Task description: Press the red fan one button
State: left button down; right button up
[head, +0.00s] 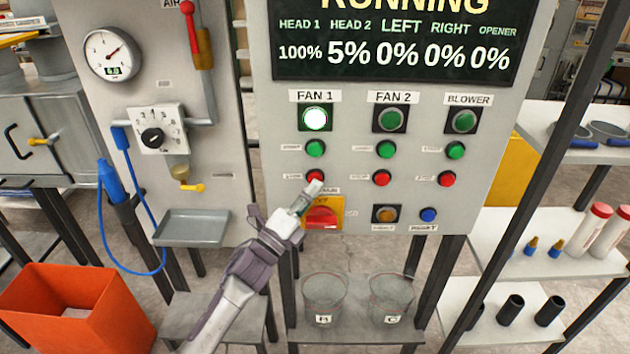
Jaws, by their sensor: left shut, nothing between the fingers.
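The red fan one button (315,176) is the lowest in the FAN 1 column of the control panel (345,125). My left gripper (314,188) is shut and empty, its tip right at the lower edge of this button and covering part of it. I cannot tell whether the tip touches it. Above it are a green button (315,148) and the FAN 1 lamp (316,119), which glows white. The display (400,40) reads RUNNING, with HEAD 1 at 100% and HEAD 2 at 5%. My right gripper is not in view.
A red rotary switch on a yellow plate (335,210) sits just below my left gripper. Red buttons for FAN 2 (381,178) and BLOWER (446,179) are to the right. Clear buckets (325,295) stand below.

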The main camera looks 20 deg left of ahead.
pick_arm(q)
jog(key=shift+w+a+b, duration=0.15)
jog(key=shift+w+b, duration=0.15)
jog(key=shift+w, duration=0.2)
dwell(0.3)
jog(key=shift+s, duration=0.1)
jog(key=shift+s+d, duration=0.25)
jog(key=shift+s, duration=0.55)
jog(key=shift+p, duration=0.3)
jog(key=s, duration=0.2)
jog(key=s+d+p, duration=0.1)
jog(key=s, duration=0.1)
jog(key=shift+s+d, duration=0.2)
jog(key=shift+s, duration=0.2)
